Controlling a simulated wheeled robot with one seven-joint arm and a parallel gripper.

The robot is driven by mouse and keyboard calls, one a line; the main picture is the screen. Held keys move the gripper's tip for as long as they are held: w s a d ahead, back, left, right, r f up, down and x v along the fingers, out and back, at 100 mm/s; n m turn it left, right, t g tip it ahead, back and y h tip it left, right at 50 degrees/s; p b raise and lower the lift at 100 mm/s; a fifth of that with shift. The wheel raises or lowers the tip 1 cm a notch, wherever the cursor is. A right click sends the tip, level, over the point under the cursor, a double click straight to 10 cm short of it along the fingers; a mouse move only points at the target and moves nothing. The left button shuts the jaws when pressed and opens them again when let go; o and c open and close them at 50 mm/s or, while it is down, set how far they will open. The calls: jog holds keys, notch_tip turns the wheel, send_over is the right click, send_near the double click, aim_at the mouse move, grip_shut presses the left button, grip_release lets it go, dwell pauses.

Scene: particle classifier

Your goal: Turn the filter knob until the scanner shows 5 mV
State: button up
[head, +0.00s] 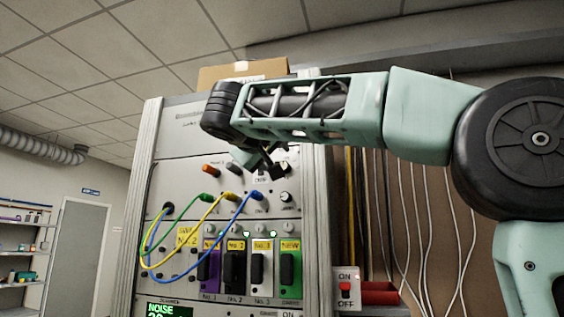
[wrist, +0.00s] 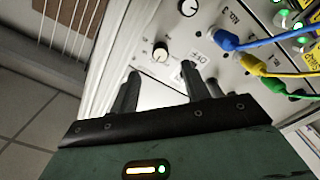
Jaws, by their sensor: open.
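My gripper (head: 270,168) is in front of the upper right of the rack panel in the head view. In the wrist view my gripper (wrist: 160,78) is open, its two fingers apart with nothing between them. A small knob with a pale face and dark rim (wrist: 160,51) lies just beyond the gap between the fingertips, apart from them. Another knob (wrist: 188,7) is farther up that panel. I cannot read which knob is the filter knob. The scanner display (head: 168,310) shows green "NOISE" text; its value is cut off by the frame's bottom edge.
Blue (head: 243,205), yellow (head: 208,214) and green cables loop across the panel left of and below my gripper. Coloured modules (head: 262,265) sit below them. An ON/OFF switch (head: 346,289) is at the rack's lower right, with hanging wires (head: 405,215) behind.

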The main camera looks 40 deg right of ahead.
aim_at(283, 166)
jog(key=p+x, duration=0.1)
jog(key=x, duration=0.5)
jog(key=shift+w+d, duration=0.25)
jog(key=shift+f, duration=0.1)
jog(key=c, duration=1)
